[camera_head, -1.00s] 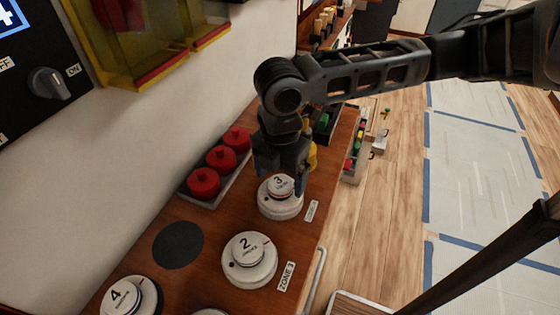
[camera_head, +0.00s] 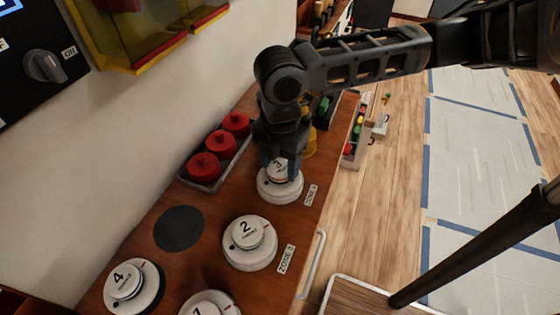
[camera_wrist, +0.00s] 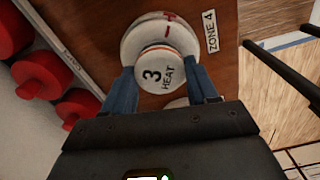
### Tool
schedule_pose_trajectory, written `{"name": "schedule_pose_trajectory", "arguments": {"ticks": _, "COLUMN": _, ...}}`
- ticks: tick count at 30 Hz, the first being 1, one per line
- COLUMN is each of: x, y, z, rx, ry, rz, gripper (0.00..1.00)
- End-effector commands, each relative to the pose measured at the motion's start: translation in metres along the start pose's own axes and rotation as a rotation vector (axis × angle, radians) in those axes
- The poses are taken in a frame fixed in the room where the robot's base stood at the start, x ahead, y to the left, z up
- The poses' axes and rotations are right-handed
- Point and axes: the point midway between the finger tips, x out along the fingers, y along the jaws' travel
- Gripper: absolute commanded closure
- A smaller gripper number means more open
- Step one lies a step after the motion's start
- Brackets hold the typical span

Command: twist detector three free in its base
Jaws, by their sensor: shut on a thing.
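Detector three (camera_head: 280,172), a white round head marked "3 HEAT", sits in its white base (camera_head: 281,193) on the wooden bench top. It also shows in the wrist view (camera_wrist: 157,70), with its base (camera_wrist: 145,30) around it and a red mark at the base's top edge. My gripper (camera_head: 281,168) reaches down from above with its blue fingers on either side of the head. In the wrist view the fingers (camera_wrist: 162,90) press against both sides of the head.
Detector two (camera_head: 248,235) stands nearer on the bench, with detector four (camera_head: 125,282) and another detector (camera_head: 210,305) at the bottom. A tray of red caps (camera_head: 205,166) lies left of my gripper. A dark round pad (camera_head: 179,228) is clear.

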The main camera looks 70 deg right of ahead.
Motion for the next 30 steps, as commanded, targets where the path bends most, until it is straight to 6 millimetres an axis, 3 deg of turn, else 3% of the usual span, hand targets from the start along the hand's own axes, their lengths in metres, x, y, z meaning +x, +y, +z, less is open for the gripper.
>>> {"name": "schedule_pose_trajectory", "arguments": {"ticks": 7, "x": 0.0006, "y": 0.0000, "z": 0.0003, "rx": -0.043, "ry": -0.002, "rz": 0.000, "gripper": 0.76}}
{"name": "schedule_pose_trajectory", "arguments": {"ticks": 19, "x": 0.0004, "y": -0.0001, "z": 0.0004, "rx": -0.546, "ry": -0.002, "rz": -0.001, "gripper": 0.76}}
{"name": "schedule_pose_trajectory", "arguments": {"ticks": 30, "x": 0.0000, "y": -0.0001, "z": 0.0001, "rx": -0.578, "ry": 0.000, "rz": 0.000, "gripper": 0.76}}
